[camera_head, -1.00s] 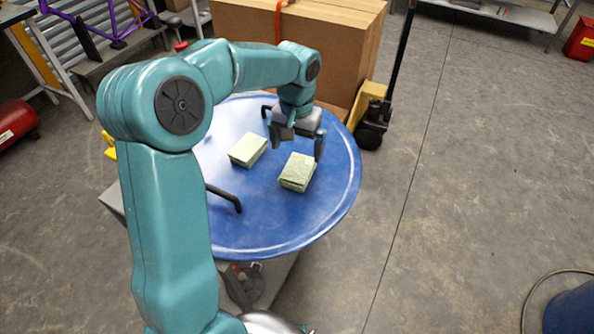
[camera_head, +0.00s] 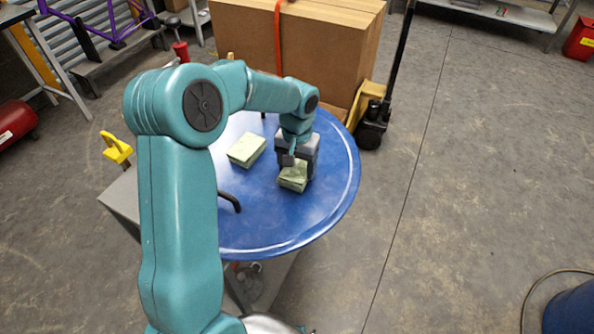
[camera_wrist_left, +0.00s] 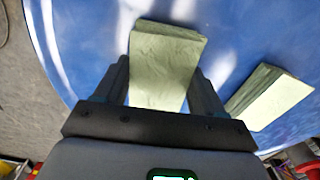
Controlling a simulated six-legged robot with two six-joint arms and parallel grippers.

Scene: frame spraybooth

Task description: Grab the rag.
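Two folded pale green rags lie on a round blue lid-like surface (camera_head: 270,225). The right rag (camera_head: 293,184) is under my left gripper (camera_head: 296,168), whose wrist points down over it and covers its far part. In the left wrist view, this rag (camera_wrist_left: 168,55) shows between the two dark fingers of the left gripper (camera_wrist_left: 159,80), one on each side. The fingers are apart, and I cannot tell whether they touch the rag. The other rag (camera_head: 246,150) lies to the left, and also shows at the right of the wrist view (camera_wrist_left: 268,97). My right gripper is not in view.
A black handle (camera_head: 231,202) stands up from the blue surface. A large cardboard box (camera_head: 295,45) and a pallet jack (camera_head: 372,120) stand behind it. A yellow clamp-like object (camera_head: 116,149) is at the left edge.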

